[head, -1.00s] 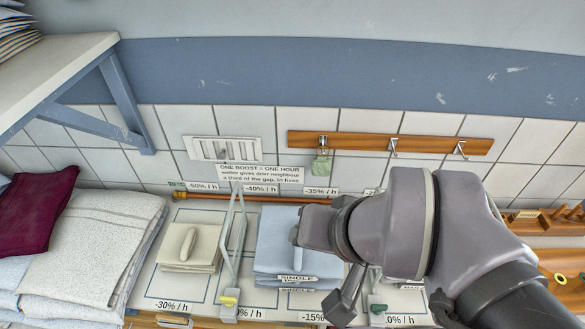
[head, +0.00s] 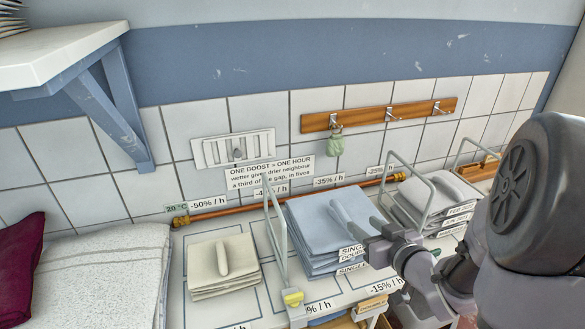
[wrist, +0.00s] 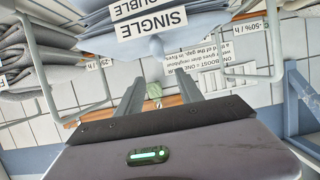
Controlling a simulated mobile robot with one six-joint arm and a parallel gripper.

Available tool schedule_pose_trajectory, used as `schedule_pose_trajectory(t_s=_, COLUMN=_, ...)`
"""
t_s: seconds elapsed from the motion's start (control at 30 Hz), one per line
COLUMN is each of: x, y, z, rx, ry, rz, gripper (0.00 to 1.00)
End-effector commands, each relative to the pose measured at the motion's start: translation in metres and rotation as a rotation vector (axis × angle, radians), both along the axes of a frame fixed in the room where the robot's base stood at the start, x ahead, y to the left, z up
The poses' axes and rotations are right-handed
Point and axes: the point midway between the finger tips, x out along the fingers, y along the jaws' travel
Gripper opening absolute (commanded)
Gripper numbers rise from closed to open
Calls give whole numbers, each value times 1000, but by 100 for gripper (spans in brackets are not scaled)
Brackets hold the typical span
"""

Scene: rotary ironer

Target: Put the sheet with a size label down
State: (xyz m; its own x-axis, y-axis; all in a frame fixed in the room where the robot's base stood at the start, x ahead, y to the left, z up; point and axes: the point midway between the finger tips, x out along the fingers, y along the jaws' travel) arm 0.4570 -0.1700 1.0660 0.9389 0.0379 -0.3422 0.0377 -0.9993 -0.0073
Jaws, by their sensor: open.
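The folded pale blue sheets (head: 312,226) lie in a stack on the white shelf, with white size labels on their front edges. The upper label reads SINGLE (head: 352,252), with DOUBLE just below it. A raised ridge runs along the top sheet. My gripper (head: 372,229) is at the right side of this stack, close to the ridge. In the wrist view, the open fingers of my gripper (wrist: 160,84) hold nothing, and the SINGLE label (wrist: 152,22) shows beyond them. Whether a finger touches the sheet I cannot tell.
A cream stack (head: 222,275) lies to the left, past a wire divider (head: 276,235) with a yellow clip. A grey labelled stack (head: 430,205) is to the right. A copper pipe (head: 250,207) runs behind. A wooden hook rail (head: 375,115) is on the wall.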

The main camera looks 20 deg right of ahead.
Motion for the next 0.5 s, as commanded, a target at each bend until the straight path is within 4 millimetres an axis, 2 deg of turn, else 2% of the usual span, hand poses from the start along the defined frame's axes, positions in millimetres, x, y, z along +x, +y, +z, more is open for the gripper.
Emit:
schedule_pose_trajectory(t_s=0.03, x=4, y=1, z=9, rx=2, ry=11, rz=-3, gripper=44)
schedule_pose_trajectory(t_s=0.1, x=26, y=2, z=-13, rx=-6, ry=1, rz=2, gripper=44)
schedule_pose_trajectory(t_s=0.2, x=49, y=3, z=-23, rx=-6, ry=2, rz=0, gripper=44)
schedule_pose_trajectory(t_s=0.43, x=76, y=3, z=-31, rx=-6, ry=2, rz=-2, gripper=44)
schedule_pose_trajectory(t_s=0.5, x=90, y=6, z=-37, rx=-6, ry=1, rz=0, gripper=44)
